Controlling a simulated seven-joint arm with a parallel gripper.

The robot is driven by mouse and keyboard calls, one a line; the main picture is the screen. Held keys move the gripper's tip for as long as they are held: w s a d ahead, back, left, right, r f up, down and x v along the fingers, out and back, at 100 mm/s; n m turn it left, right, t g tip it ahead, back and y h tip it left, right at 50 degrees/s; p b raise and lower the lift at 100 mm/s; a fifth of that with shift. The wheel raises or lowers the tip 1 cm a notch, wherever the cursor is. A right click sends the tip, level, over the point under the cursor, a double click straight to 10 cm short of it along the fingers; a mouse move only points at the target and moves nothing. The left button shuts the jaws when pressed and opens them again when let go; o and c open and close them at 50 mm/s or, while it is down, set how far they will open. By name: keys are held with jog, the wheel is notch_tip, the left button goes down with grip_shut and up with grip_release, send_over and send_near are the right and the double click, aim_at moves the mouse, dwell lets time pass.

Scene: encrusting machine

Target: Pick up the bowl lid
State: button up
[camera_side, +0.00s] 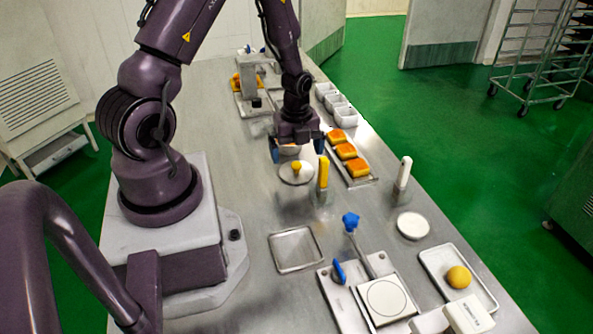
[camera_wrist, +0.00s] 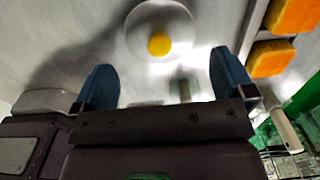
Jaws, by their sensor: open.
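The bowl lid (camera_side: 289,178) is a round, pale disc with a yellow knob on top. It lies flat on the steel table in the side view. In the wrist view the lid (camera_wrist: 142,32) is at the top middle, with its yellow knob facing me. My gripper (camera_side: 297,149) points down with its blue fingers apart and nothing between them. It is above and a little behind the lid in the side view. In the wrist view my gripper (camera_wrist: 165,85) has one finger to each side, and the lid lies beyond the fingertips. Something round behind the gripper is mostly hidden.
A yellow-handled scraper (camera_side: 323,171) stands close to the lid's right. A tray holds orange-topped blocks (camera_side: 346,151), with white containers (camera_side: 333,100) behind. An empty square tray (camera_side: 296,250) and a press-like device (camera_side: 383,299) are in front. Bare table lies left of the lid.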

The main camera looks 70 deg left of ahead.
aim_at(297, 164)
notch_tip(297, 164, down, 5)
jog(key=shift+r, duration=0.2)
jog(key=shift+a, duration=0.1)
jog(key=c, duration=0.6)
jog(key=shift+c, duration=0.3)
jog(key=shift+r, duration=0.1)
